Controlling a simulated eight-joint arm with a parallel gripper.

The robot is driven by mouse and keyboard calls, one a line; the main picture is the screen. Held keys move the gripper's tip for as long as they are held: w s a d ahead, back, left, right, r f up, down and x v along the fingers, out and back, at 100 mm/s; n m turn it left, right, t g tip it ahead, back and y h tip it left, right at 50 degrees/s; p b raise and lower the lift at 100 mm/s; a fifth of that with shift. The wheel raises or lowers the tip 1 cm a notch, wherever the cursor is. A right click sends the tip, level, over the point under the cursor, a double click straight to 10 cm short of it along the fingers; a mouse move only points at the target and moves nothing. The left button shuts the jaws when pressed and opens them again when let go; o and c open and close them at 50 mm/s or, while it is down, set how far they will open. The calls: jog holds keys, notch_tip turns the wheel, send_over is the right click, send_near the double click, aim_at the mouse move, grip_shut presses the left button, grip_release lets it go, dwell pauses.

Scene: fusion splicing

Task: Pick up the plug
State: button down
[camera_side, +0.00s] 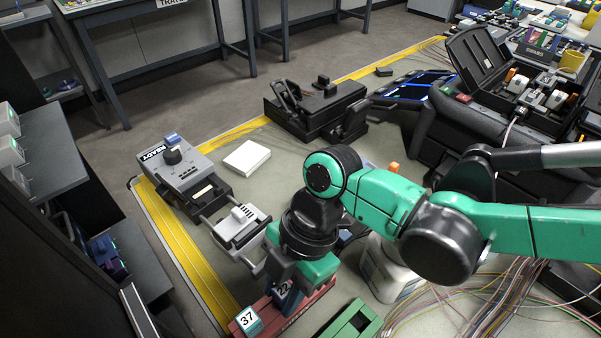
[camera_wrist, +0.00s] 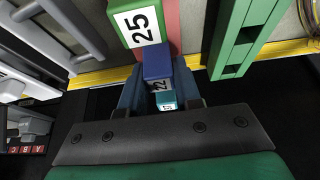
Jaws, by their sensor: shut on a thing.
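My gripper (camera_side: 285,288) points down over a red rack (camera_side: 318,297) in the side view. In the wrist view my gripper (camera_wrist: 160,92) has its two fingers on either side of a blue plug (camera_wrist: 157,62) marked 22 and is shut on it. The blue plug also shows in the side view (camera_side: 284,291), partly covered by the fingers. A teal plug (camera_side: 246,319) marked 37 stands at the rack's left end. A green plug (camera_wrist: 140,24) marked 25 sits close beside the blue one. I cannot tell whether the blue plug is clear of the rack.
An empty green rack (camera_side: 354,324) lies right of the red one. A grey device (camera_side: 240,228) and a READY unit (camera_side: 186,172) stand to the left. A white box (camera_side: 246,157) lies behind. Loose coloured cables (camera_side: 470,305) spread at the lower right.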

aim_at(283, 289)
jog(key=shift+r, duration=0.15)
notch_tip(283, 289, up, 20)
dwell(0.6)
jog(key=c, duration=1.2)
grip_release()
grip_shut()
jog(key=shift+w+d+f+m+t, duration=1.05)
jog(key=shift+w+d+f+m, duration=0.9)
jog(key=shift+w+f+m, duration=1.05)
jog(key=shift+w+d+f+m+t, duration=1.1)
jog(key=shift+w+d+f+m, duration=1.05)
jog(key=shift+w+m, duration=1.4)
jog(key=shift+w+d+f+m+t, duration=1.05)
jog(key=shift+w+d+f+m, duration=0.65)
jog(key=shift+w+f+m, duration=1.65)
